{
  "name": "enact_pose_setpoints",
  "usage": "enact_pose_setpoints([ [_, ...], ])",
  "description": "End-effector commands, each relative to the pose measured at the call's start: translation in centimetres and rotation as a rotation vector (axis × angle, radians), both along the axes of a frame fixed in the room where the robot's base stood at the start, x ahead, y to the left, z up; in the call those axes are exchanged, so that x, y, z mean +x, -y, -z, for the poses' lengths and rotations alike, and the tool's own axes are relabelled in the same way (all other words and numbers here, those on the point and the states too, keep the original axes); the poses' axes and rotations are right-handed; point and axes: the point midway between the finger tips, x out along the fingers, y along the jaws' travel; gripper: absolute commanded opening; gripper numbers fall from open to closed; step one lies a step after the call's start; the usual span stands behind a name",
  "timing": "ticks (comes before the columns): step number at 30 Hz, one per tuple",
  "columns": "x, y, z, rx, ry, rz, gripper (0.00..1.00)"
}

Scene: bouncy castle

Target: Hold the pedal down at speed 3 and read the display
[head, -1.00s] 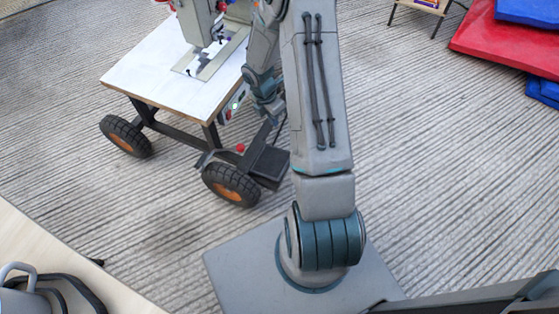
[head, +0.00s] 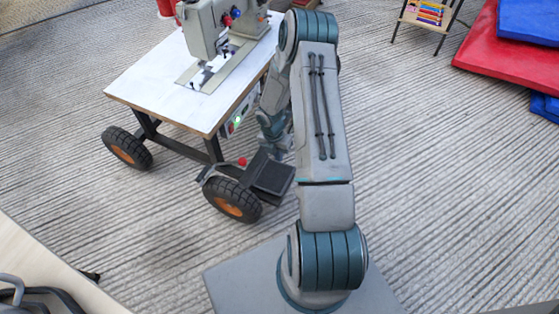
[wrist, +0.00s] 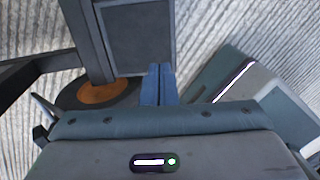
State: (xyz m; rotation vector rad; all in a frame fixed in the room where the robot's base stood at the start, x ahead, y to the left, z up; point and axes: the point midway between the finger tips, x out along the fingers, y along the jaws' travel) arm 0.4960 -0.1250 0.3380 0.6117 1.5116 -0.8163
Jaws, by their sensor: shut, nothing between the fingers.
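The sewing machine (head: 222,25) stands on a white-topped wheeled table (head: 150,75). Its dark pedal (head: 273,174) sits low beside the near orange-hubbed wheel, with a red knob (head: 242,162) near it. A small panel with a green light (head: 237,119) is on the table's side; no reading on it is legible. In the wrist view the pedal (wrist: 138,35) shows as a dark framed plate. My gripper (wrist: 159,70) is shut and empty, its blue fingertips at the pedal's near edge. I cannot tell whether they touch it. In the head view my arm hides the fingers.
The near wheel (head: 233,200) is close to the pedal, and its orange hub (wrist: 103,93) shows in the wrist view. Red and blue mats (head: 505,50) and a small rack with an abacus (head: 427,14) lie at the upper right. The striped floor at right is clear.

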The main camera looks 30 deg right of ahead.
Motion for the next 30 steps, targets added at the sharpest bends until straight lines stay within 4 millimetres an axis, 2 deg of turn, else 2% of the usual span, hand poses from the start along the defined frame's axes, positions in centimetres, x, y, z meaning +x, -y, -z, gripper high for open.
enact_pose_setpoints([
  [1, -0.2, 0.1, 1.5, 0.0, -0.003, 0.0, 0.0],
  [6, -0.6, 0.3, 5.3, 0.0, -0.003, -0.001, 0.0],
  [15, -1.2, 0.8, 10.6, 0.0, -0.002, -0.001, 0.0],
  [21, -1.3, 0.9, 11.9, 0.0, 0.0, -0.001, 0.0],
  [30, -1.3, 1.0, 11.9, 0.0, 0.0, -0.001, 0.0],
])
